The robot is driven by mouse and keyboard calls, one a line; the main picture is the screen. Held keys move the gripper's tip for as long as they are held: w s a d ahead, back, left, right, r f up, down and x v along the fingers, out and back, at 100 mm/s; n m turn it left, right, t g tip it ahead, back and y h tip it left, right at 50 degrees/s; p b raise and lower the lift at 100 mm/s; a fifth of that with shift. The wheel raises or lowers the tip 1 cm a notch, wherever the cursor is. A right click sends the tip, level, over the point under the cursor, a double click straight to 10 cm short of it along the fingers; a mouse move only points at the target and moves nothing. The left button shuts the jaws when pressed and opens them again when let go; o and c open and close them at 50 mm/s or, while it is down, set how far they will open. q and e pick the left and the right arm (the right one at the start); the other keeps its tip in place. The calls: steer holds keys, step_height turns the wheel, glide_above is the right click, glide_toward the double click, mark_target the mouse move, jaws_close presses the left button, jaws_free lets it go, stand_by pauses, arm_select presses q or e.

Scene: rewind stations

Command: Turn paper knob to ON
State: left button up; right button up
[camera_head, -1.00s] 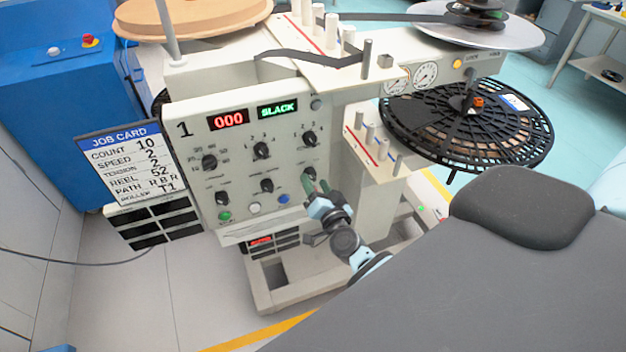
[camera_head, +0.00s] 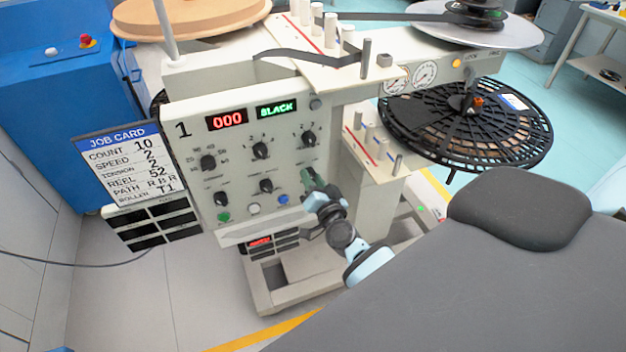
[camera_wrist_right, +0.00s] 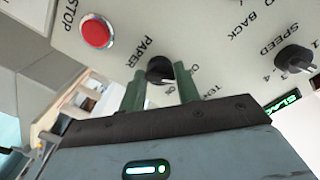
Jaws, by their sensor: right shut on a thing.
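The black paper knob (camera_wrist_right: 160,70) is on the pale control panel, beside the printed word PAPER in the right wrist view. My right gripper (camera_wrist_right: 160,82) has its two green fingers on either side of the knob, shut on it. In the head view my right gripper (camera_head: 309,180) reaches the lower right of the panel (camera_head: 290,112) and hides the knob. Partly covered lettering lies beside the knob, and I cannot tell which mark it points at. My left gripper is not in view.
Several other black knobs, such as the speed knob (camera_wrist_right: 295,60), sit on the panel. A red STOP button (camera_wrist_right: 97,32) is near the paper knob. A job card (camera_head: 122,165) hangs left of the panel. A black reel (camera_head: 465,125) stands right.

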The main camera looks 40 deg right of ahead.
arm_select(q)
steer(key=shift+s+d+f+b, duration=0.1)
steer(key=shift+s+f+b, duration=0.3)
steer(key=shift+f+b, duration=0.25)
arm_select(e)
steer(key=m, duration=1.2)
steer(key=shift+f, duration=0.15)
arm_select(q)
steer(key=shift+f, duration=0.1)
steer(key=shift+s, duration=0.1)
arm_select(e)
steer(key=o, duration=0.9)
steer(key=shift+v, duration=3.95)
